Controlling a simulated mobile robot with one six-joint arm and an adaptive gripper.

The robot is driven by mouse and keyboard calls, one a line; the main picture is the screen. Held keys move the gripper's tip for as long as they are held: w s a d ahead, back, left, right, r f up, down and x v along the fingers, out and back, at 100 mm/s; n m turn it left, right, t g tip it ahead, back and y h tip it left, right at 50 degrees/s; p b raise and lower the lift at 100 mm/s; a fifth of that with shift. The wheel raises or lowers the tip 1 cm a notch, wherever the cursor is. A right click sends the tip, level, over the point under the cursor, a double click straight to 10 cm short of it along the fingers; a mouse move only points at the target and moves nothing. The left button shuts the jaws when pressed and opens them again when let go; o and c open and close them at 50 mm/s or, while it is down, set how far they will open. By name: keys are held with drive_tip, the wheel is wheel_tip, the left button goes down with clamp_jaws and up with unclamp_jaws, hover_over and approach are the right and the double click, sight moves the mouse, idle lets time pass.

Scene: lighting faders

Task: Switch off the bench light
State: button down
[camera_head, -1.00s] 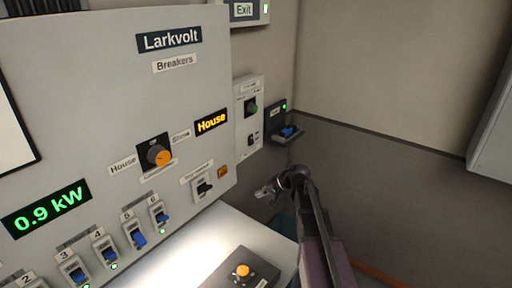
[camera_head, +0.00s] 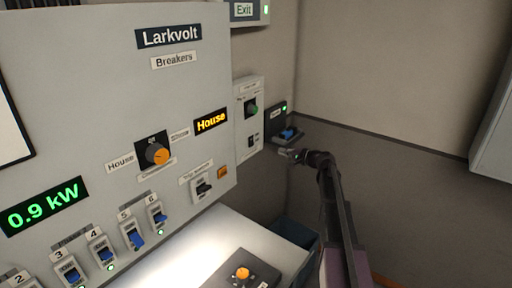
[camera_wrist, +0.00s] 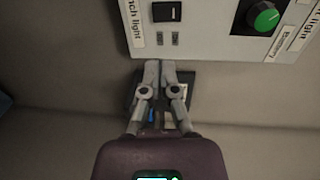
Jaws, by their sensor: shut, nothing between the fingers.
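The bench light switch is a black rocker (camera_wrist: 167,11) at the top of the wrist view, beside a partly cut-off label (camera_wrist: 135,22) ending in "nch light". It sits on a small pale panel (camera_wrist: 225,38). In the head view the same rocker (camera_head: 251,141) is low on the panel (camera_head: 241,125), too small to read its position. My gripper (camera_head: 283,153) is just right of and slightly below the panel. In the wrist view my gripper's fingertips (camera_wrist: 159,64) are together and empty, below the rocker, with a visible gap to it.
A green knob (camera_wrist: 264,17) shares the panel. A black box with a blue part (camera_head: 288,133) stands close behind my gripper. The large breaker panel (camera_head: 80,110) fills the left. The lit bench (camera_head: 190,250) holds a box with an orange button (camera_head: 242,273).

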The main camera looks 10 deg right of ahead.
sight(252, 144)
drive_tip(key=shift+w+a, duration=0.1)
drive_tip(key=b+x, duration=0.1)
drive_tip(key=x, duration=1.3)
drive_tip(key=shift+f+b, duration=0.1)
drive_tip(key=shift+b, duration=0.25)
drive_tip(key=shift+w+a, duration=0.15)
idle(0.4)
drive_tip(key=f+b+v, duration=0.1)
drive_tip(key=f+v, duration=0.2)
drive_tip(key=v, duration=1.1)
drive_tip(key=shift+f+b, duration=0.2)
drive_tip(key=shift+b, duration=0.2)
drive_tip(key=shift+s, duration=0.2)
